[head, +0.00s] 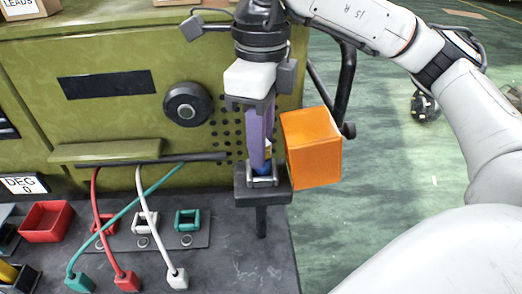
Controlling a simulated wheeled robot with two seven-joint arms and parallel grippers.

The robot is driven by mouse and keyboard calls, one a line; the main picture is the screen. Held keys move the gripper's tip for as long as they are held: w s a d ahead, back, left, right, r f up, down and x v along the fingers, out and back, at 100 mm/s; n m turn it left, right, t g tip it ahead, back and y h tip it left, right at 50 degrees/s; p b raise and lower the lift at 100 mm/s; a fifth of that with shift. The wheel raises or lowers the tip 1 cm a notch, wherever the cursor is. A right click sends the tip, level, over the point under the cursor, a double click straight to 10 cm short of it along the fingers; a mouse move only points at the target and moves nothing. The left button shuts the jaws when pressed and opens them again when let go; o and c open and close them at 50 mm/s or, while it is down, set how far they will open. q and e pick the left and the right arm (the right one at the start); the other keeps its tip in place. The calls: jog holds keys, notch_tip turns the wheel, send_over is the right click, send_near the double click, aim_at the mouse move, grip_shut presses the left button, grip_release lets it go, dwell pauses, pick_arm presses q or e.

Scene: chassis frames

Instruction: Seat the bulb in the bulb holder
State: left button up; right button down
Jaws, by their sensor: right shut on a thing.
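My right gripper (257,105) comes down from the top centre, fingers pointing downward. It is shut on a slim upright purple piece (257,135), which appears to be the bulb. Its lower end reaches a dark block with a metal clip (262,183), seemingly the bulb holder, at the bench's right edge. Blue and a little yellow show where they meet. I cannot tell how deep the piece sits, and the fingertips are hard to make out. My left gripper is not in view.
An orange box (313,150) stands close on the right of the purple piece. The green panel (120,120) with a black knob (187,105) is behind. Red, white and teal cables (147,215) and a red tray (46,222) lie left. The bench front (235,260) is clear.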

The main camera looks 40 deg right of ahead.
jog(key=shift+f, duration=0.9)
jog(key=c, duration=1.6)
grip_release()
jog(key=shift+o, duration=0.4)
jog(key=shift+r, duration=0.1)
jog(key=shift+r, duration=0.3)
notch_tip(320, 180, up, 10)
jog(key=shift+r+p, duration=0.25)
jog(key=shift+p, duration=0.75)
jog(key=shift+r, duration=0.4)
